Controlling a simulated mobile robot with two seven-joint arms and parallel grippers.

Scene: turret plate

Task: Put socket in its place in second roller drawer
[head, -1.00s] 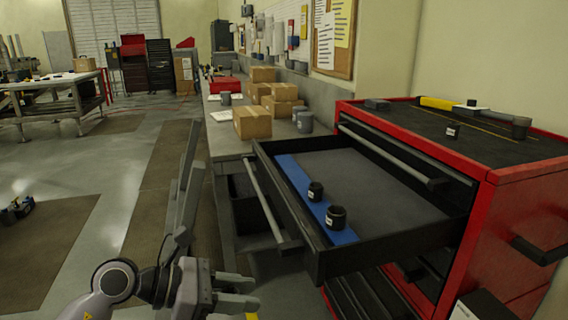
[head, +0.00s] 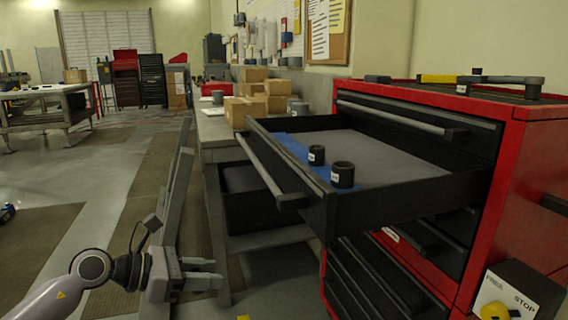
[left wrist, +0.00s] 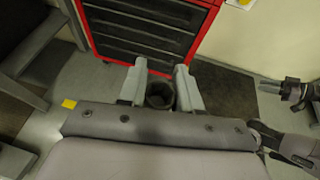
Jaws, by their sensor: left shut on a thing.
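My left gripper (head: 218,272) is low at the left of the red roller cabinet, outside the open drawer. In the left wrist view its fingers (left wrist: 160,88) are shut on a dark round socket (left wrist: 160,96), seen from its open end. The socket is not distinct in the head view. The second roller drawer (head: 400,208) is pulled out below the shut top drawer. Inside, a smaller black socket (head: 317,155) and a larger one (head: 343,175) stand upright at the blue strip (head: 297,150). A dark jointed arm part (left wrist: 292,92), perhaps my right gripper, shows unclearly at right.
The red cabinet (head: 520,150) has tools and a small dark piece on top. A box marked STOP (head: 515,292) is at its lower right. The workbench with cardboard boxes (head: 245,108) stands behind the drawer.

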